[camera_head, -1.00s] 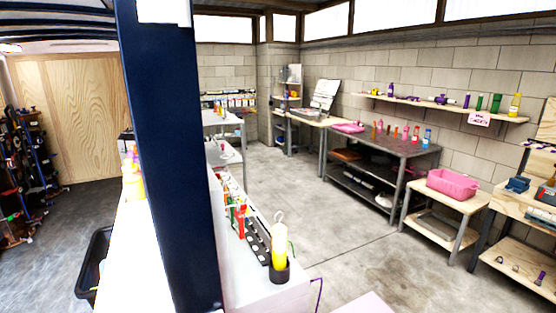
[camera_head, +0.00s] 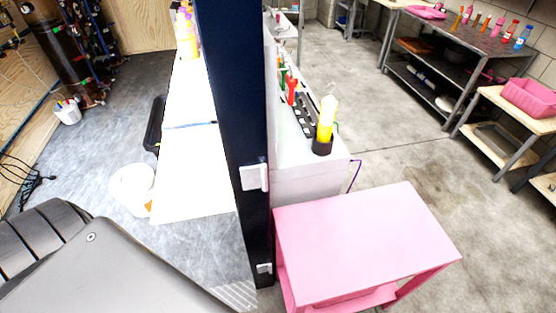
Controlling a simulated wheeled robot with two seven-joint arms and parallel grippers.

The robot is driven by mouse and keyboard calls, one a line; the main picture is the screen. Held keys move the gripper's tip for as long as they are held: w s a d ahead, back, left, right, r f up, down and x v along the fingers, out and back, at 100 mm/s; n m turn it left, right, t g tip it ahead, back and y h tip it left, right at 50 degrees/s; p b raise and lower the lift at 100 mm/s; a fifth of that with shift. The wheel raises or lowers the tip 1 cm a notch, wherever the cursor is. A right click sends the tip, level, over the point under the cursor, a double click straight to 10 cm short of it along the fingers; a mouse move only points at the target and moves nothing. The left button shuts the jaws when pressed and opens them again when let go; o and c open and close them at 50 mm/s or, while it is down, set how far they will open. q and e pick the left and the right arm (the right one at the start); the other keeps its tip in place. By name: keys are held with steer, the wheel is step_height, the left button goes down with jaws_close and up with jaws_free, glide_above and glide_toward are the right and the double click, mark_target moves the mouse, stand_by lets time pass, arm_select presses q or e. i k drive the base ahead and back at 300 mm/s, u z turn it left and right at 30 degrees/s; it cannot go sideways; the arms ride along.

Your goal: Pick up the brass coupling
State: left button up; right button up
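I cannot make out a brass coupling in the head view. Neither of my grippers is in view. A yellow bottle (camera_head: 326,118) stands in a black cup (camera_head: 322,146) at the near end of a white counter (camera_head: 300,182), beside a dark rack (camera_head: 305,115). Small red and green items stand behind it, too small to identify.
A dark blue post (camera_head: 232,90) rises in the middle. A pink table (camera_head: 365,240) with a bare top stands in front right. A long white worktop (camera_head: 190,170) and a white bucket (camera_head: 132,188) are left of the post. Concrete floor (camera_head: 400,160) lies open to the right.

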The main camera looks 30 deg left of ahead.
mark_target(455, 25)
steer(key=z, duration=0.3)
steer(key=k, duration=1)
steer(key=u, duration=1.2)
steer(key=i, duration=0.5)
steer(key=z, duration=2.75)
steer(key=i, duration=3.35)
